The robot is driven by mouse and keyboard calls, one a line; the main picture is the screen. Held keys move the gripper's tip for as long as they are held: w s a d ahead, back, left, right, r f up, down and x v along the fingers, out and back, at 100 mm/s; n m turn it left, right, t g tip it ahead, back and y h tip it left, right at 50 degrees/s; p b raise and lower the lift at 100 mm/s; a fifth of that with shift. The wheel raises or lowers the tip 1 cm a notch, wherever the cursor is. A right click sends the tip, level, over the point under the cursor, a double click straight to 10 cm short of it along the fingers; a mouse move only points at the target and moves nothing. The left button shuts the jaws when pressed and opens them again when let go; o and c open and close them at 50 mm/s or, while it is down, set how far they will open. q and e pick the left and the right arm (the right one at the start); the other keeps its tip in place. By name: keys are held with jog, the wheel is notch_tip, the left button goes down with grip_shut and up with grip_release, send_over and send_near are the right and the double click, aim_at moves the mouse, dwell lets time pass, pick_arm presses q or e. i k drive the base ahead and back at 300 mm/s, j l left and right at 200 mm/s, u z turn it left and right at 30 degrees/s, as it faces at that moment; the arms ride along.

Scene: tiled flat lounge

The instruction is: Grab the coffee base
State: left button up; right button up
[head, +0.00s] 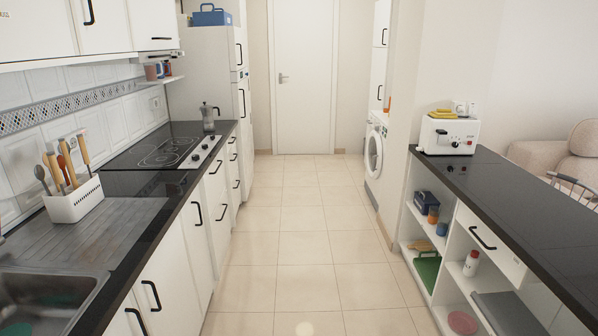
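In the head view, a metal moka-style coffee pot (208,117) stands upright on the dark counter at the far end of the left-hand kitchen run, beside the black cooktop. It has a dark handle, and its lower part looks like the coffee base. I cannot tell whether the base is separate from the top. Neither of my grippers is in view.
A tiled floor aisle (304,230) runs clear to a closed white door (304,80). The left counter has a sink (85,285), a white utensil holder (75,202) and a cooktop (165,152). The right counter (520,195) bears a white toaster (447,135) above open shelves.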

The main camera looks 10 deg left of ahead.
aim_at(207, 128)
jog(key=i+u, duration=0.4)
jog(key=i, duration=1.6)
jog(key=i+z, duration=0.1)
jog(key=i, duration=1.9)
